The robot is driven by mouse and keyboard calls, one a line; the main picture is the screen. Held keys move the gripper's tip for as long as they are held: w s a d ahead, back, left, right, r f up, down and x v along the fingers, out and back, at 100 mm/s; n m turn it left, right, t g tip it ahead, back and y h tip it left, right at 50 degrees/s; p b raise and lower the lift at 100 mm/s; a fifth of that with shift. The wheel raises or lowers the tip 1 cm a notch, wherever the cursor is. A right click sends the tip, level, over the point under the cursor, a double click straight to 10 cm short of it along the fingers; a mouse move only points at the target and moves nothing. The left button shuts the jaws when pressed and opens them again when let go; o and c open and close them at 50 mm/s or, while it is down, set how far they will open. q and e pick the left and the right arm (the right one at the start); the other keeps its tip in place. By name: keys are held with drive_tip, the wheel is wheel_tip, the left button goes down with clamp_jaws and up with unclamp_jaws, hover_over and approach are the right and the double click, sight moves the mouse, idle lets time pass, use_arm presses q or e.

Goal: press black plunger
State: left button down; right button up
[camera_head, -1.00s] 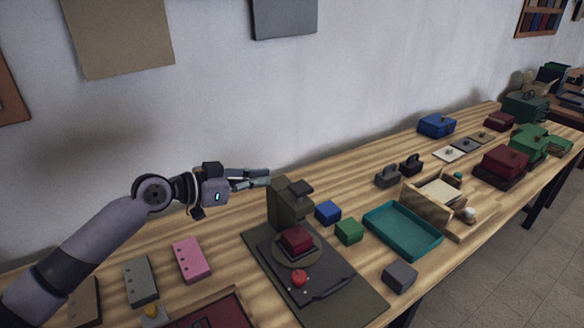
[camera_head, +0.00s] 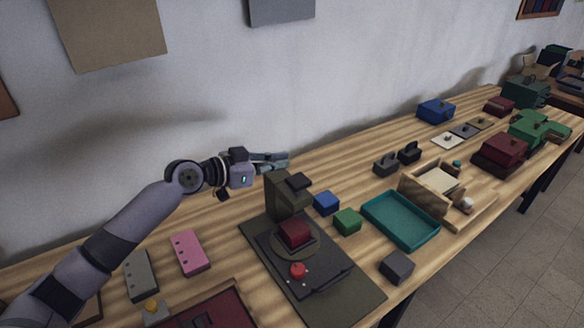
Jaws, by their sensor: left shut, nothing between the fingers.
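The black plunger (camera_head: 299,181) is the dark square cap at the top of an olive press stand (camera_head: 280,196). A dark red block (camera_head: 294,233) sits on the round plate below it. The press stands on a dark base (camera_head: 355,293) with a red knob (camera_head: 297,270) at its front. My left gripper (camera_head: 284,159) is shut and empty. In the picture it is just above and left of the plunger, with its fingers pointing right, and it appears apart from it. My right gripper is not in view.
A blue block (camera_head: 326,202) and a green block (camera_head: 347,220) lie right of the press, beside a teal tray (camera_head: 372,229). A grey block (camera_head: 397,266) is near the front edge. Pink (camera_head: 189,253) and grey (camera_head: 141,276) slabs lie left. The wall is close behind.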

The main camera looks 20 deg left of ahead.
sight(291, 187)
use_arm(q)
drive_tip(key=x, duration=0.2)
drive_tip(key=p+x, duration=0.1)
drive_tip(key=shift+w+d+r, duration=0.15)
drive_tip(key=shift+w+d, duration=0.15)
drive_tip(key=shift+d, duration=0.05)
wheel_tip(291, 187, down, 4)
drive_tip(key=shift+w+r+p, duration=0.1)
drive_tip(key=shift+p, duration=0.3)
drive_tip(key=shift+f, duration=0.4)
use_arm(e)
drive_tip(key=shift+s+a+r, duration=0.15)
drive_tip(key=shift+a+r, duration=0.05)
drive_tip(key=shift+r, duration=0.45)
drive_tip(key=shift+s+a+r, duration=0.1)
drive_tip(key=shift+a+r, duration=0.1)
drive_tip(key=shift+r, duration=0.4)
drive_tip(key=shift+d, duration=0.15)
use_arm(q)
drive_tip(key=shift+f, duration=0.25)
wheel_tip(291, 187, down, 3)
drive_tip(key=b, duration=0.5)
drive_tip(key=shift+f, duration=0.25)
drive_tip(key=shift+r, duration=0.1)
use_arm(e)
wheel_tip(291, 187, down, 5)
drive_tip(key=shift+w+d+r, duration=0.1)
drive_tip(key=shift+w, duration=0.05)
